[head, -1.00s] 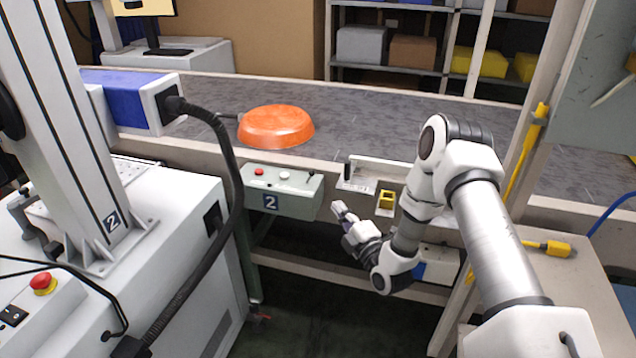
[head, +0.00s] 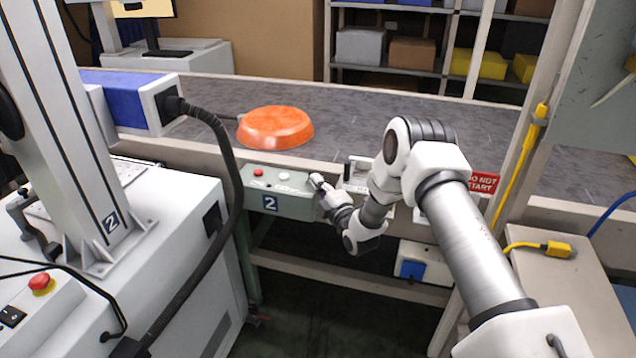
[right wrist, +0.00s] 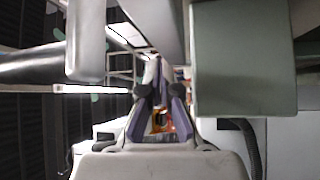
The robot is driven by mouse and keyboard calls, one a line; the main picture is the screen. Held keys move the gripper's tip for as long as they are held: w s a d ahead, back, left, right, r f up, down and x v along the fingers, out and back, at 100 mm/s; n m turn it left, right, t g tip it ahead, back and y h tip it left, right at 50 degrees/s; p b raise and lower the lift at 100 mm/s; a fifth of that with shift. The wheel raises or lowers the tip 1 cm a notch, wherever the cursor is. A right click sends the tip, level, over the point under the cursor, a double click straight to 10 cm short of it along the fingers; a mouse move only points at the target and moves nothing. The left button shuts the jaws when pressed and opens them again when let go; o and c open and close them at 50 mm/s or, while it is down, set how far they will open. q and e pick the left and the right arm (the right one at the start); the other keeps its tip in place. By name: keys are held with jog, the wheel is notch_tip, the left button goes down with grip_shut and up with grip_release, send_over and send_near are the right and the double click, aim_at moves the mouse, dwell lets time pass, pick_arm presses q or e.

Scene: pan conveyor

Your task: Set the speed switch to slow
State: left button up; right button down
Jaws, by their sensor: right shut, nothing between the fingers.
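The grey-green control box (head: 280,195) marked 2 hangs on the front of the conveyor. Its top carries a red button (head: 258,172) and a pale button (head: 284,176). I cannot clearly make out the speed switch or its setting; the box's right end is partly behind my gripper. My right gripper (head: 318,182) is shut and empty, its tips at the right end of the box; I cannot tell whether they touch it. In the right wrist view the shut fingers (right wrist: 158,65) point along a grey-green block, probably the box (right wrist: 245,60). My left gripper is not in view.
An orange pan (head: 275,127) lies on the conveyor belt (head: 350,125) behind the box. A white bracket (head: 357,170) stands right of the box, and a red DO NOT START sign (head: 483,184) shows beyond my arm. A black hose (head: 225,170) hangs left of the box.

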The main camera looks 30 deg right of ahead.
jog(key=shift+r+p, duration=0.2)
jog(key=shift+p, duration=0.45)
jog(key=shift+w+n+g+p, duration=0.1)
jog(key=shift+n+g+p, duration=0.2)
